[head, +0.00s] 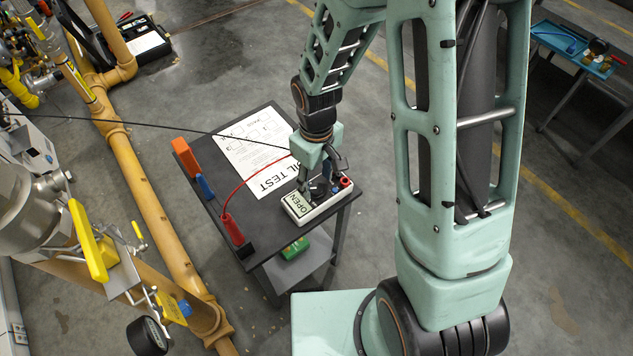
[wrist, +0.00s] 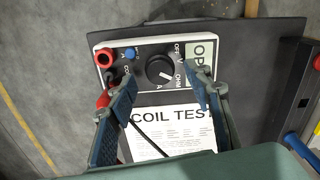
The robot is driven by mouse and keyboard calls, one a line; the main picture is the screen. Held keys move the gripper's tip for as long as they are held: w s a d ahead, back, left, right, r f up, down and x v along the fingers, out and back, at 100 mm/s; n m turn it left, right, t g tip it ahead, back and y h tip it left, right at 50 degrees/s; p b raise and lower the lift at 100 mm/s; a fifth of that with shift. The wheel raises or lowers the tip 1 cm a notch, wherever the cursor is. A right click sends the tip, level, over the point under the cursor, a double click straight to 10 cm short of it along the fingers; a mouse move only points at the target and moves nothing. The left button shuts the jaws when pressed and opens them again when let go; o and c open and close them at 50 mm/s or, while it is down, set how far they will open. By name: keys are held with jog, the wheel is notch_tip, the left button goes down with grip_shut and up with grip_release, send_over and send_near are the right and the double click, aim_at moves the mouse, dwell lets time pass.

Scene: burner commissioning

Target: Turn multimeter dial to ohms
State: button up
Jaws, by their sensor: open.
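The multimeter (head: 317,206) is a white box with a black face on the small dark table, and it also shows in the wrist view (wrist: 113,70). Its round black dial (wrist: 160,69) has a pale mark on the lower right, toward the OHM label (wrist: 178,79). The display (head: 298,203) reads OPEN. My gripper (head: 322,178) is over the meter with its fingers apart. In the wrist view my gripper (wrist: 160,84) has one blue-padded finger on each side of the dial, with visible gaps. I cannot tell the height of the fingertips above the face.
A COIL TEST sheet (head: 256,145) lies on the table (head: 262,262). Red and black leads run from the meter; a red probe holder (head: 232,230) and orange and blue pieces line the table's left edge. Yellow pipes (head: 140,185) stand at left. A side table with a blue tray (head: 560,42) is at right.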

aim_at(317, 188)
notch_tip(317, 188, up, 10)
dwell(0.4)
jog(key=shift+r, duration=0.1)
